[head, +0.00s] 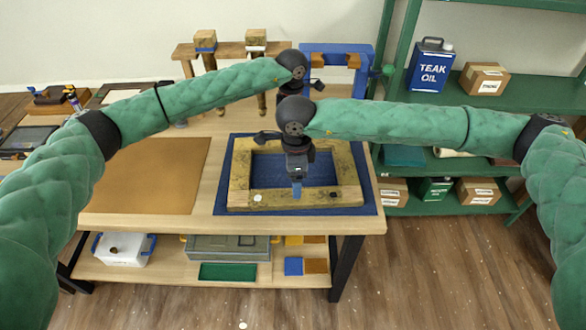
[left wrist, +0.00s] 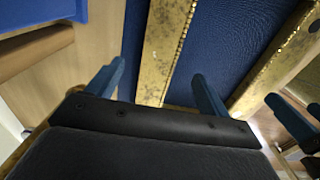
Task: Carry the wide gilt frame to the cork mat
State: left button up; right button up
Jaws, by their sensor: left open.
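The wide gilt frame (head: 240,188) lies flat on a blue mat (head: 222,205) at the right of the bench. The brown cork mat (head: 150,175) lies bare to its left. My left gripper (left wrist: 157,85) is open, with one blue finger on each side of a gilt bar (left wrist: 165,45) in the left wrist view; whether the fingers touch it I cannot tell. In the head view its fingers are hidden behind my right wrist. My right gripper (head: 297,190) points down at the frame's near bar; its jaw state is unclear.
A wooden rack (head: 225,48) and a blue stand (head: 335,50) stand behind the frame. Green shelves (head: 490,100) with a teak oil can (head: 430,66) and boxes are at the right. Trays (head: 28,140) lie at the far left.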

pick_arm(q)
jog(key=shift+f, duration=3.75)
pick_arm(e)
jog(key=shift+f, duration=3.7)
pick_arm(q)
jog(key=c, duration=1.5)
pick_arm(e)
jog(key=c, duration=1.5)
